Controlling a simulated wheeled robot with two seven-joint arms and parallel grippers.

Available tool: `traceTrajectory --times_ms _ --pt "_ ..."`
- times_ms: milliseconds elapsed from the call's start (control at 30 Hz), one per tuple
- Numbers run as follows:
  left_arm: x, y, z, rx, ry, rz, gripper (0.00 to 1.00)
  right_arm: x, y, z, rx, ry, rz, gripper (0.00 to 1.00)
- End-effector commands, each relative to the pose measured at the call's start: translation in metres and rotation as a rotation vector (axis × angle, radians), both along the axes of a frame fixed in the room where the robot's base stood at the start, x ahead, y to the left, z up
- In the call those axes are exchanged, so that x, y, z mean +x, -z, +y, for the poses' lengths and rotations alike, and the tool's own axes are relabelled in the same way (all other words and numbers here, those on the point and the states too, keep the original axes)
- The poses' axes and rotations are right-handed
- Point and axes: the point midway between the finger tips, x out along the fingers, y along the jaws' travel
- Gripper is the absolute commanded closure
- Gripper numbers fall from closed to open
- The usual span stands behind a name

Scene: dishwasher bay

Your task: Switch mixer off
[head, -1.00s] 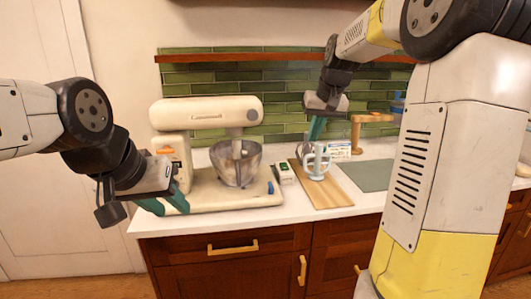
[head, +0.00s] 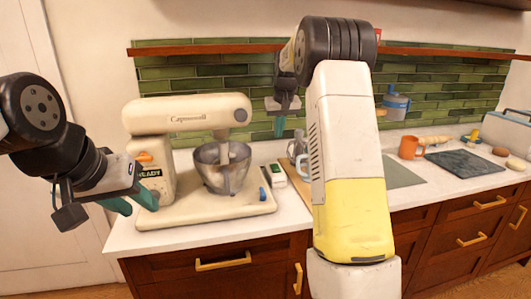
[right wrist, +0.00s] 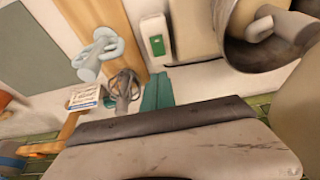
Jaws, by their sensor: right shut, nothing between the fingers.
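The cream stand mixer (head: 190,112) stands on the left of the counter with its head lowered over a metal bowl (head: 222,168). A dark display reading "READY" (head: 149,173) and an orange part (head: 145,157) show on its column. A blue knob (head: 262,194) sits at the base's right end. My left gripper (head: 132,203) is open and empty, just left of the column. My right gripper (head: 279,125) is shut and empty, above the counter to the right of the mixer head. In the right wrist view its teal fingers (right wrist: 157,92) are together, and the bowl (right wrist: 250,50) is partly visible.
A small white-and-green box (head: 278,175) stands right of the mixer. A light-blue looped object (right wrist: 97,50) stands on a wooden board (right wrist: 100,15), partly hidden by my right arm in the head view. An orange mug (head: 411,148) and dark slab (head: 465,162) are further right.

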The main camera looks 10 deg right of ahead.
Motion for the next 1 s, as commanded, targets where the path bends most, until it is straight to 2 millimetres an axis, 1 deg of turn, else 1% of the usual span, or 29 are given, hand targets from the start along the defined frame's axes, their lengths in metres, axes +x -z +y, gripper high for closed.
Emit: traceTrajectory --times_ms 167,500,633,700,800,1000 --pt "0.000 0.000 0.000 0.000 0.000 0.000 0.64 0.006 0.022 0.000 -0.001 -0.001 0.006 1.00" --pt "0.000 0.000 0.000 0.000 0.000 0.000 0.64 0.030 0.090 0.000 -0.001 0.001 0.004 1.00" --pt "0.000 0.000 0.000 0.000 0.000 0.000 0.64 0.034 0.111 0.001 0.000 0.001 0.004 1.00" --pt "0.000 0.000 0.000 0.000 0.000 0.000 0.64 0.035 0.120 0.001 -0.001 0.001 0.003 1.00" --pt "0.000 0.000 0.000 0.000 0.000 0.000 0.64 0.036 0.127 0.001 -0.001 0.001 0.002 1.00" --pt "0.000 0.000 0.000 0.000 0.000 0.000 0.64 0.037 0.133 0.001 0.000 0.001 0.001 1.00"
